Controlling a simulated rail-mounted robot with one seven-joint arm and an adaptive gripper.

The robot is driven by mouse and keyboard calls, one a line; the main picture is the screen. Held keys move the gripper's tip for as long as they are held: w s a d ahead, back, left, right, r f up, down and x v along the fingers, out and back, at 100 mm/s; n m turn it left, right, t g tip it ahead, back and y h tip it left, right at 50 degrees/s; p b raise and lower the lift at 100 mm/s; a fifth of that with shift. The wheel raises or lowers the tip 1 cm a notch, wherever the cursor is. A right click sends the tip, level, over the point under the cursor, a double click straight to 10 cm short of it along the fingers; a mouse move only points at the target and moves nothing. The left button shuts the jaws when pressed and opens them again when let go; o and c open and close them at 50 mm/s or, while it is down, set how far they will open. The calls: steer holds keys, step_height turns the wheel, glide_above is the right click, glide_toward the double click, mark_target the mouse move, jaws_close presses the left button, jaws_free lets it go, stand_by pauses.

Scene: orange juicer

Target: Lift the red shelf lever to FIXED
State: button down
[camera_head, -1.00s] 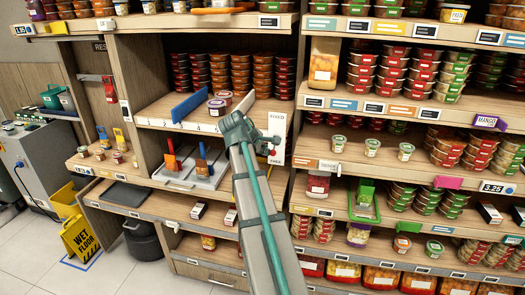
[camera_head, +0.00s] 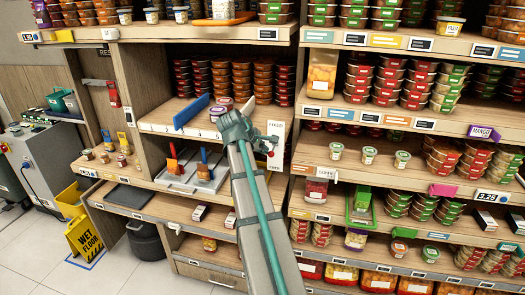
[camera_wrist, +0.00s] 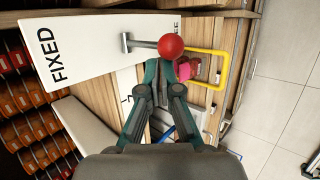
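The red lever knob (camera_wrist: 171,46) sits on a short metal stem in front of a white panel (camera_wrist: 90,50) in the wrist view. The panel's word FIXED (camera_wrist: 57,55) is at the left; a second label behind the knob is partly hidden. The stem runs from the panel's middle toward the end away from FIXED. My gripper (camera_wrist: 166,72) has its two green fingertips a little apart, right by the knob; I cannot tell whether they touch it. In the head view my gripper (camera_head: 266,143) is by the panel (camera_head: 276,135), covering part of it and the lever.
A blue divider (camera_head: 191,110) and several stacked tubs stand on the shelf behind my gripper. Grey trays with upright handles (camera_head: 195,177) lie lower left. Stocked shelves fill the right side. A yellow wet-floor sign (camera_head: 84,238) stands on the floor at left.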

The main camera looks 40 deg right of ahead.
steer(key=shift+w+d+r+p, duration=0.1)
steer(key=shift+d+r+p, duration=0.15)
steer(key=shift+r, duration=0.25)
steer(key=shift+w+d+r+p, duration=0.1)
steer(key=shift+d+r+p, duration=0.05)
steer(key=shift+r+p, duration=0.3)
steer(key=shift+r, duration=0.15)
steer(key=shift+r, duration=0.1)
stand_by(1.1)
steer(key=shift+r+p, duration=0.65)
steer(key=shift+r, duration=0.05)
steer(key=shift+w+f, duration=0.1)
steer(key=shift+w, duration=0.05)
